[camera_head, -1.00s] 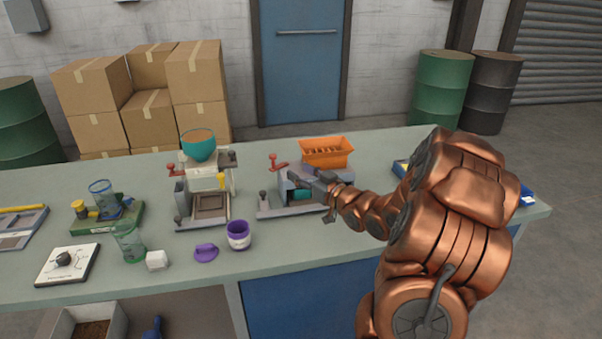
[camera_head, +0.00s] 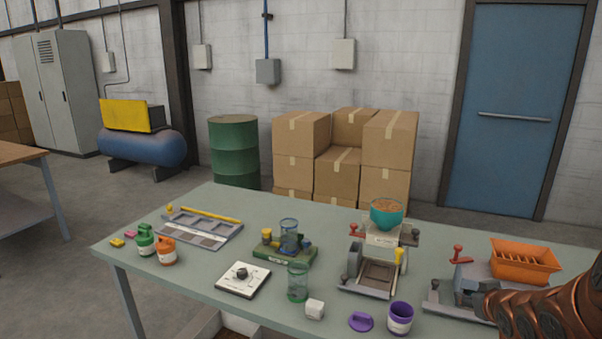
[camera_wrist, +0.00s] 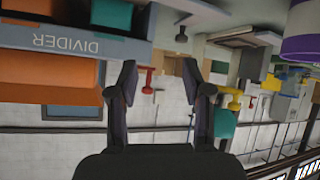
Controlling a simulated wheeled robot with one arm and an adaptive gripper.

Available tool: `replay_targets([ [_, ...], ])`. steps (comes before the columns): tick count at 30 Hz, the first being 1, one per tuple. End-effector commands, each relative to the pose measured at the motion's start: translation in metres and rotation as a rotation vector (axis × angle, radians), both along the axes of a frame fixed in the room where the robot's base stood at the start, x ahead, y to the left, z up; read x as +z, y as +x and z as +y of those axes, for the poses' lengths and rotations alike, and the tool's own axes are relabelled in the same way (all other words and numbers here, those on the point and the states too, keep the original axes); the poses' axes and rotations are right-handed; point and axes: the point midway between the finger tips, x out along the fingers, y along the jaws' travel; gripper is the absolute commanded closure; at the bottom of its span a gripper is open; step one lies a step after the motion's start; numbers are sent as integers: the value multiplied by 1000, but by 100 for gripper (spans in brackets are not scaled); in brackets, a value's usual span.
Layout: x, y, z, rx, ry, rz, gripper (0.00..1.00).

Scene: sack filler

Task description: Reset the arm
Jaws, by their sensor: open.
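My copper arm enters the head view at the lower right. My gripper (camera_head: 468,288) is beside the divider machine with the orange slotted hopper (camera_head: 524,262), partly merged with its grey parts in the picture. In the wrist view, which appears upside down, my gripper (camera_wrist: 160,82) has its two dark fingers apart with nothing between them. The divider (camera_wrist: 65,42), with its label readable, is close on the left there. A red lever (camera_wrist: 148,82) shows behind the gap. Any contact with the divider cannot be told.
A filler with a teal bowl (camera_head: 386,214) stands left of the divider. Bare bench (camera_head: 215,270) lies at left; cartons (camera_head: 337,172) stand behind.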

Motion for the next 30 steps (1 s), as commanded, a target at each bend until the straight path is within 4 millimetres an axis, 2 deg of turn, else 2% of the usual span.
replay_targets([
  [5, 0, -36, 26, -60, -28, 186, 51],
  [11, -2, -94, 62, -119, -21, 397, 51],
  [17, -2, -166, 106, -153, 14, 613, 51],
  [27, 9, -304, 193, -122, 114, 969, 51],
  [30, 14, -336, 211, -101, 138, 1046, 51],
])
